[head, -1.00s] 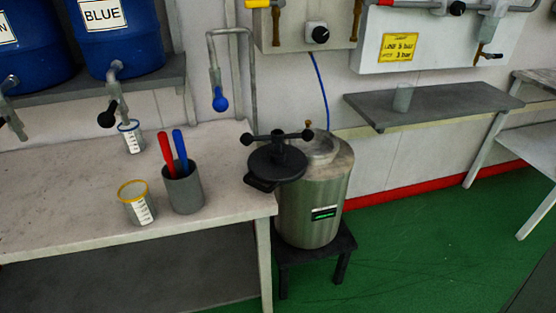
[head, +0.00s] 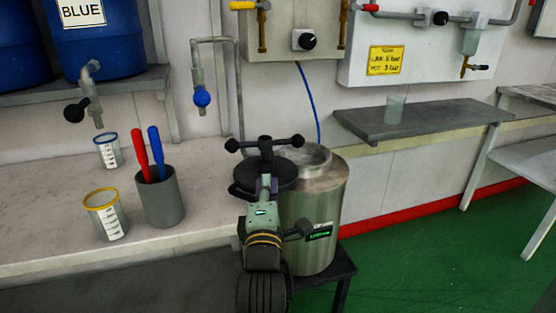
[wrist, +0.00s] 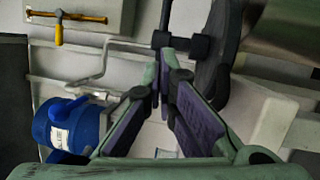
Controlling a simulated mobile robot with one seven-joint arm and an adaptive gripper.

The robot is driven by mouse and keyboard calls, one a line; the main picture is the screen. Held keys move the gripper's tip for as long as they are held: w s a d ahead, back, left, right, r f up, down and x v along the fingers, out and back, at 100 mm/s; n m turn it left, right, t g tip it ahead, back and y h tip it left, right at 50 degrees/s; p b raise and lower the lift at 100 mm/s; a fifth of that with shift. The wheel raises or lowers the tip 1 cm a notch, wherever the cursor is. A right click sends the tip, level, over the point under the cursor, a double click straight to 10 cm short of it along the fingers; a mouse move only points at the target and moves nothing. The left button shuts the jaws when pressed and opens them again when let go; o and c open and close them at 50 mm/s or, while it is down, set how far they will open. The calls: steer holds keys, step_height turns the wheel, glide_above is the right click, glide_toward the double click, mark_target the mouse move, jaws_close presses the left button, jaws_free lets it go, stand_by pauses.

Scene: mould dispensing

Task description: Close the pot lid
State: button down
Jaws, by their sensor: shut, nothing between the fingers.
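The steel pot (head: 318,210) stands on a small dark stool, its round top opening (head: 305,157) uncovered. The black pot lid (head: 283,173) with its knobbed cross-bar handle (head: 265,143) is swung out to the left of the opening, over the bench's right end. My gripper (head: 266,182) is in front of the lid, partly covering it. In the wrist view, my gripper (wrist: 164,62) has its fingertips together and empty, close to the handle (wrist: 184,45), with the dark lid (wrist: 218,55) to the right. Whether the fingers touch the handle cannot be told.
The bench (head: 50,195) on the left holds a grey cup (head: 160,200) with red and blue sticks, a yellow-rimmed beaker (head: 106,214) and a blue-rimmed beaker (head: 109,150). A blue hose (head: 314,105) hangs behind the pot. Green floor (head: 420,250) is free at right.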

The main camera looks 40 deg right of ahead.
mark_target(289, 143)
steer(key=shift+g, duration=0.3)
steer(key=x, duration=0.6)
steer(key=d+p+x, duration=0.1)
steer(key=x, duration=0.2)
steer(key=shift+s+f, duration=0.1)
steer(key=shift+s, duration=0.15)
steer(key=d, duration=0.2)
steer(key=w+d, duration=0.1)
steer(key=shift+d+r, duration=0.25)
steer(key=shift+r, duration=0.05)
steer(key=shift+d+r, duration=0.1)
steer(key=shift+d, duration=0.4)
steer(key=shift+d, duration=0.1)
steer(key=shift+s+d+n+t+y, duration=0.15)
steer(key=shift+d+n+t+y, duration=0.25)
